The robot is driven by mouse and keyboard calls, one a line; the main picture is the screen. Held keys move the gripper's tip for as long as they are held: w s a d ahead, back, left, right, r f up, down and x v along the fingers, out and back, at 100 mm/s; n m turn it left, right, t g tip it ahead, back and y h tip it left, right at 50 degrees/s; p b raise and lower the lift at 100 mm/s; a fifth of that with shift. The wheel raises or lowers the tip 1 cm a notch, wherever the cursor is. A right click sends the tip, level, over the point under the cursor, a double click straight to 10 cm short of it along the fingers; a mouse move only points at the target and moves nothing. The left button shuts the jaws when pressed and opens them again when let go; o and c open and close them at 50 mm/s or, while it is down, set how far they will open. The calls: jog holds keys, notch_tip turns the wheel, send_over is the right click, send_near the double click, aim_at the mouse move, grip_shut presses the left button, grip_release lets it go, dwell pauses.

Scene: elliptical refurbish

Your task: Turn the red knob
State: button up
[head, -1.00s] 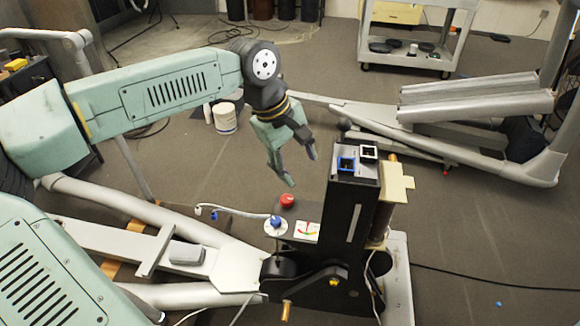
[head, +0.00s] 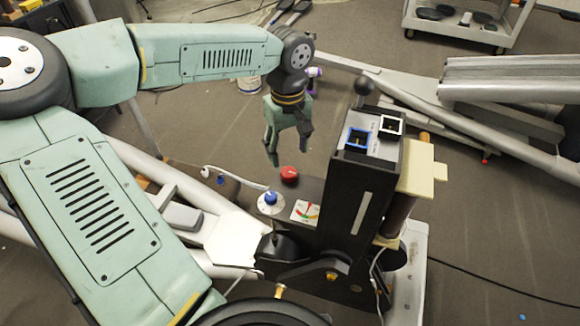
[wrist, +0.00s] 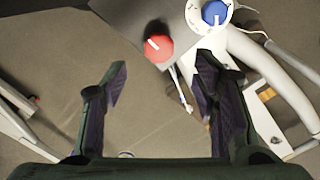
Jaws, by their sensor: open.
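The red knob (head: 289,174) sits on a dark panel of the machine, beside the tall black housing. It has a white pointer line, which shows in the wrist view (wrist: 158,48). My gripper (head: 288,158) is open and empty, pointing down just above and behind the knob in the head view. In the wrist view the gripper's fingers (wrist: 160,85) are spread apart, and the knob lies beyond them, between their lines and near the top. No contact with the knob shows.
A blue knob (head: 270,199) on a white dial and a coloured gauge card (head: 305,211) are close to the red knob. The tall black housing (head: 357,200) with two square switches rises to the right. A white cart (head: 468,28) stands at the back.

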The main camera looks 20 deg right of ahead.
aim_at(288, 172)
notch_tip(288, 172, down, 7)
jog(key=shift+f+p, duration=0.1)
jog(key=shift+p, duration=0.2)
jog(key=shift+c, duration=0.4)
jog(key=c, duration=1.1)
